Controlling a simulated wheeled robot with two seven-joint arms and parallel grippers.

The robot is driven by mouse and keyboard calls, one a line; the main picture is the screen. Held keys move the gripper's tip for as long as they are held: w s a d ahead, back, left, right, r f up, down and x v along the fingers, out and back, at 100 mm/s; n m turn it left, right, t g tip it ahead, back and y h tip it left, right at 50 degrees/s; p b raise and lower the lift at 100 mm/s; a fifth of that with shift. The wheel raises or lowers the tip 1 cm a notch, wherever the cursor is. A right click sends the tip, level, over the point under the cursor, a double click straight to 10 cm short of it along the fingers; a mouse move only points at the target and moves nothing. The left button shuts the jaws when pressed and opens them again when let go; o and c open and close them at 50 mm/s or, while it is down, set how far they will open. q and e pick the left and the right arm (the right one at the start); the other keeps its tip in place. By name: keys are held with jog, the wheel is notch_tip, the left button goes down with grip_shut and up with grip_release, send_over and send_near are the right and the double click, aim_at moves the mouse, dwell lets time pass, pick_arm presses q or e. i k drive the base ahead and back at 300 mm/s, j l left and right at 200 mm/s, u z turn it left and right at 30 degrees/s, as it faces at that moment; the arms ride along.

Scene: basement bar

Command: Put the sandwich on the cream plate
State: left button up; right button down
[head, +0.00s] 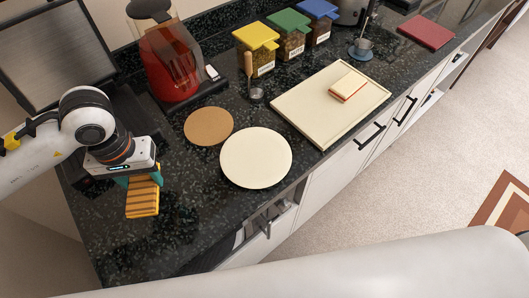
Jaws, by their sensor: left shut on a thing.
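My left gripper (143,180) comes in from the left and is shut on a golden-brown sandwich (142,202) with dark grill stripes. The sandwich hangs below the fingers over the dark counter, left of the cream plate and apart from it. How high it is above the counter I cannot tell. The round cream plate (256,158) lies empty on the counter near its front edge. A second, paler sandwich (347,86) lies on the cream cutting board (298,117). My right gripper is not in view.
A round brown mat (208,126) lies beside the plate. A red-and-black appliance (168,57) stands behind it. An open grill (58,52) is at the far left. Yellow (256,48), green and blue-lidded jars stand at the back. The counter between sandwich and plate looks clear.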

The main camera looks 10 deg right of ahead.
aim_at(256, 156)
jog(key=k+z, duration=0.15)
jog(key=z, duration=0.25)
jog(key=k+z, duration=0.15)
jog(key=z, duration=0.25)
jog(key=k+l+z, duration=0.1)
jog(key=z, duration=0.3)
jog(key=k+l, duration=0.15)
jog(key=z, duration=0.05)
